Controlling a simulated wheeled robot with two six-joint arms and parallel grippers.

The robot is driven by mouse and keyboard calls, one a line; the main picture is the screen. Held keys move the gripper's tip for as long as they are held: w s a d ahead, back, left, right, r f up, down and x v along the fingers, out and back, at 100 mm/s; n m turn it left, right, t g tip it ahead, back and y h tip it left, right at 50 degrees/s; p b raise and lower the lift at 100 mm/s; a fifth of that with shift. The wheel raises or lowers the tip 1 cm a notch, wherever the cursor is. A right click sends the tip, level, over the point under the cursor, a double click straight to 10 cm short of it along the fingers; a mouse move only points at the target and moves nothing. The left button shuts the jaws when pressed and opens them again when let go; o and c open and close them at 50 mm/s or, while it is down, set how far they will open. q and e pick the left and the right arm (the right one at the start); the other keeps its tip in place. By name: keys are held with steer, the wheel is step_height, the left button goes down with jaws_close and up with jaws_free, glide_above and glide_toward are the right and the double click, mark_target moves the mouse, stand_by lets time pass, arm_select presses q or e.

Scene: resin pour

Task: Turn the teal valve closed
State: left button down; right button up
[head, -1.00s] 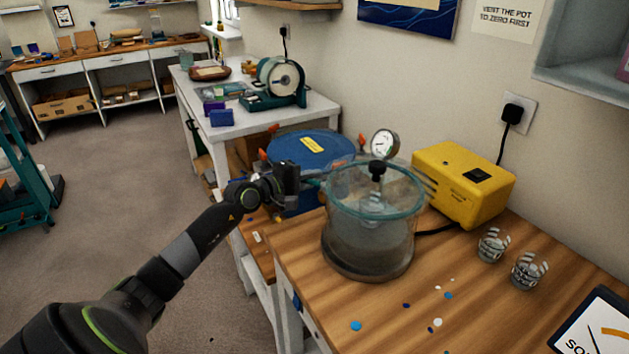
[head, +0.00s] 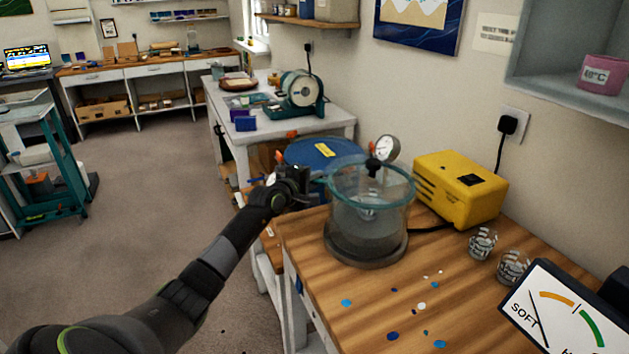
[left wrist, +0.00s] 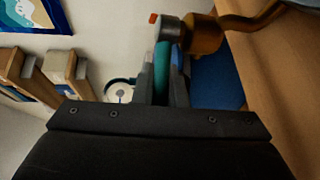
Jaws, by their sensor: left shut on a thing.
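The teal valve handle (left wrist: 161,72) is an upright strip between my left fingers in the left wrist view. It meets a round metal cap beside a brass fitting (left wrist: 204,34) and a curved brass pipe. My left gripper (left wrist: 165,88) is shut on the handle. In the head view my left gripper (head: 306,181) is just left of the clear vacuum chamber (head: 368,222) with a teal rim. There the gripper hides most of the valve, and its angle is hard to tell. My right gripper is in neither view.
A pressure gauge (head: 387,149) stands behind the chamber, with a yellow pump (head: 461,188) to its right. A blue drum (head: 322,152) is behind my gripper. Glass cups (head: 482,243) and a hardness meter (head: 556,310) are at right. The wooden bench front holds small coloured spots.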

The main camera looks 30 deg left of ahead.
arm_select(q)
steer(key=c, duration=1.5)
jaws_free()
steer(key=shift+s, duration=0.15)
steer(key=s+r, duration=0.1)
steer(key=s, duration=0.4)
steer(key=s+r, duration=0.1)
steer(key=s, duration=0.5)
steer(key=s+a+r, duration=0.1)
steer(key=s, duration=0.4)
steer(key=shift+s+a, duration=0.1)
steer(key=shift+s, duration=0.3)
